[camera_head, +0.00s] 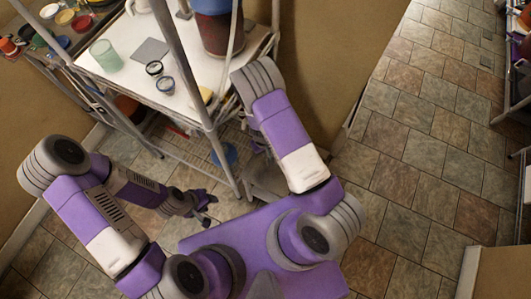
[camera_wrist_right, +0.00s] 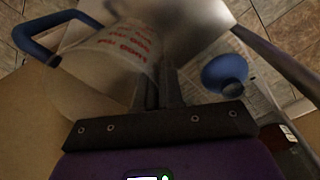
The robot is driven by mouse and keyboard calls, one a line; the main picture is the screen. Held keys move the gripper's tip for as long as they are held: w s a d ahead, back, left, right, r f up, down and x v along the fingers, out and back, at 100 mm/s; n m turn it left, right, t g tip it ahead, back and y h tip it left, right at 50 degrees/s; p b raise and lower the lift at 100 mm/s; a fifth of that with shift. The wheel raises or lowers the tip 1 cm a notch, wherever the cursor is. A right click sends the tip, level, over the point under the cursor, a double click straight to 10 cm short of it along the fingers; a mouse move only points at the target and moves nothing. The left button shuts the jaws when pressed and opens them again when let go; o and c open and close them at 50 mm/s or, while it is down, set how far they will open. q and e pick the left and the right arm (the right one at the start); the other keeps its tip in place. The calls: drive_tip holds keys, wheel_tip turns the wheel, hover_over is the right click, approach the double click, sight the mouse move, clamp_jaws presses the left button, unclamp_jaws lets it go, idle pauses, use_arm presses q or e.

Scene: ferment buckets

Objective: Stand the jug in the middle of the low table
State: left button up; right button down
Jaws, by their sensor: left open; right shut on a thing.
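The jug (camera_wrist_right: 112,62) is a translucent vessel with red printing and a blue handle (camera_wrist_right: 42,42) in the right wrist view. My right gripper (camera_wrist_right: 160,88) is shut on its wall, and the jug looks tilted in this view. In the head view my right arm hides the right gripper, and I cannot make out the jug. My left gripper (camera_head: 208,210) is open and empty, low over the floor left of my base. A grey surface (camera_head: 264,180) shows partly behind my right arm; I cannot tell for sure that it is the low table.
A white-topped metal bench (camera_head: 125,68) holds a green cup (camera_head: 106,55), two small round jars and a large dark red vessel (camera_head: 218,28). A blue rounded item (camera_wrist_right: 225,75) lies near the right gripper. The tiled floor (camera_head: 415,150) is clear at right.

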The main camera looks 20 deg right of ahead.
drive_tip(key=shift+f, duration=0.85)
drive_tip(key=shift+r, duration=0.1)
drive_tip(key=c, duration=1.7)
unclamp_jaws()
drive_tip(key=o, duration=0.4)
drive_tip(key=shift+o, duration=0.2)
